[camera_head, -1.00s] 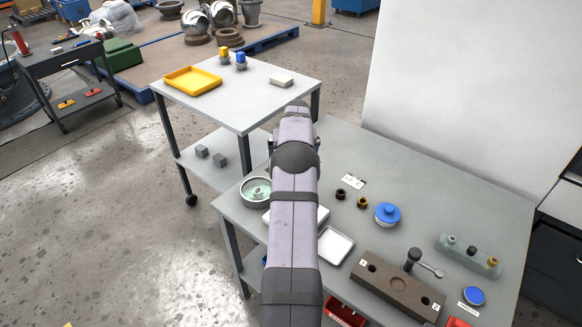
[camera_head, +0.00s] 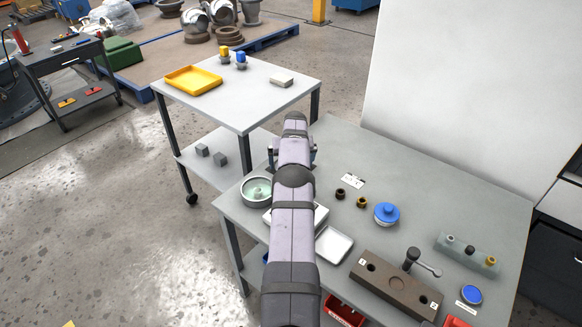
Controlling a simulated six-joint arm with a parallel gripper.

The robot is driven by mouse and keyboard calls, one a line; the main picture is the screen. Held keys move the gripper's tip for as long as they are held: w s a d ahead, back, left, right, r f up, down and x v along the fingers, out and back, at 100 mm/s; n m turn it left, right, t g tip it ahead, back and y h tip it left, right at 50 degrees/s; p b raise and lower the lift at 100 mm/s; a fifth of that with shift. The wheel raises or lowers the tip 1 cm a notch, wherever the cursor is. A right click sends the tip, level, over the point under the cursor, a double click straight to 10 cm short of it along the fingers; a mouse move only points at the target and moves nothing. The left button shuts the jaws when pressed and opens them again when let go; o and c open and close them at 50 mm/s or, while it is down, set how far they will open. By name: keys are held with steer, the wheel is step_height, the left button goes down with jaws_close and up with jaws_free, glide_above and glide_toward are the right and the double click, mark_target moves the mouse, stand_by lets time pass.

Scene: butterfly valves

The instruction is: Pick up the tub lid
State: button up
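A round blue lid with a raised knob (camera_head: 386,211) sits on the grey workbench, right of my arm, with a pale rim under it; it looks like the tub lid. A second, flatter round blue piece (camera_head: 471,294) lies at the bench's right front beside a small white label. My gripper (camera_head: 293,153) is over the far left part of the bench, well left of the knobbed lid and apart from it.
A white tray (camera_head: 333,245), a brown block with holes (camera_head: 394,287) and a lever (camera_head: 424,264) are near the front. Small dark fittings (camera_head: 351,198) stand left of the knobbed lid. A wheeled cart (camera_head: 246,110) stands behind.

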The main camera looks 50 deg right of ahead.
steer(key=shift+c, duration=0.3)
steer(key=c, duration=0.7)
step_height(320, 180, up, 10)
steer(key=shift+w+a, duration=0.1)
steer(key=shift+w, duration=0.05)
